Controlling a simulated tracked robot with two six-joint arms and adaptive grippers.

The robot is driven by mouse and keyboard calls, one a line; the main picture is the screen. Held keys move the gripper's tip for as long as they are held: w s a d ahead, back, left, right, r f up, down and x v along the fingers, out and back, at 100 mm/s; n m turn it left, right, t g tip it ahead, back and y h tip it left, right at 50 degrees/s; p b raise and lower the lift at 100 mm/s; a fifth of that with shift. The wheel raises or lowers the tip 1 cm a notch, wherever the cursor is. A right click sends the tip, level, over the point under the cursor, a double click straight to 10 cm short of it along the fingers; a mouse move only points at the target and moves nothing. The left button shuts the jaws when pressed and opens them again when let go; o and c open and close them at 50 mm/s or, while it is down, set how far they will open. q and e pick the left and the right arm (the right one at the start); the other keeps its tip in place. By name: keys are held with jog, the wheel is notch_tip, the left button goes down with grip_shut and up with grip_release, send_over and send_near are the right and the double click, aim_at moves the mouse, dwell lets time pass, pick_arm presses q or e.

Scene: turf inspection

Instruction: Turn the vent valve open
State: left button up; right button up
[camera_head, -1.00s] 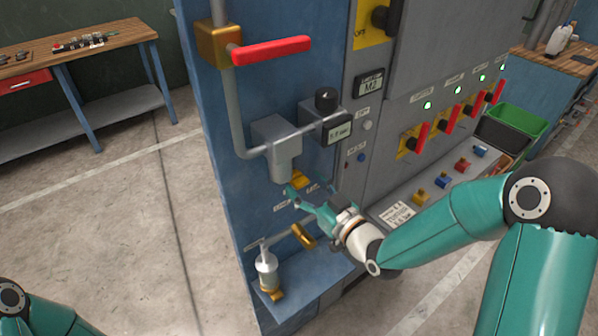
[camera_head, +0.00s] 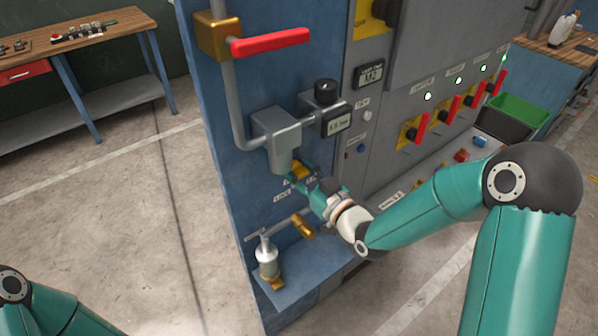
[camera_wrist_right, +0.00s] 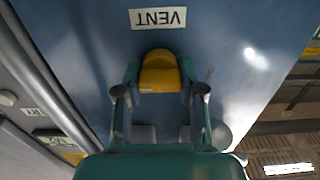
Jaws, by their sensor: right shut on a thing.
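The vent valve's yellow knob (camera_head: 299,171) is on the blue panel, just below the grey block of the pipe. In the right wrist view the same yellow knob (camera_wrist_right: 160,74) sits between my two fingers, below an upside-down VENT label (camera_wrist_right: 158,18). My right gripper (camera_head: 306,183) is shut on the knob, with a finger on either side; it also shows in the wrist view (camera_wrist_right: 160,92). The fingers partly hide the knob in the head view, so I cannot tell its exact turn angle. My left gripper is out of view.
A red lever (camera_head: 271,42) sticks out above, and a small gauge display (camera_head: 338,122) is beside the pipe block. A brass-coloured handle (camera_head: 302,226) and a small cylinder (camera_head: 267,253) are below my gripper. Red-handled switches (camera_head: 452,110) line the grey cabinet to the right.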

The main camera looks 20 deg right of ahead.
jog(key=shift+f+m+b, duration=0.2)
jog(key=shift+m+b, duration=0.5)
jog(key=shift+b, duration=0.45)
jog(key=m+b, duration=0.6)
jog(key=b, duration=0.1)
jog(key=shift+d+m+b, duration=0.15)
jog(key=shift+m+b, duration=0.25)
jog(key=m+b, duration=0.3)
jog(key=m, duration=0.1)
jog(key=shift+m, duration=0.3)
jog(key=m+b, duration=0.1)
jog(key=m, duration=0.1)
jog(key=shift+d+f+m, duration=0.1)
jog(key=shift+m, duration=0.2)
jog(key=shift+m+b, duration=0.7)
jog(key=shift+m, duration=0.5)
jog(key=o, duration=1.1)
jog(key=shift+o, duration=0.2)
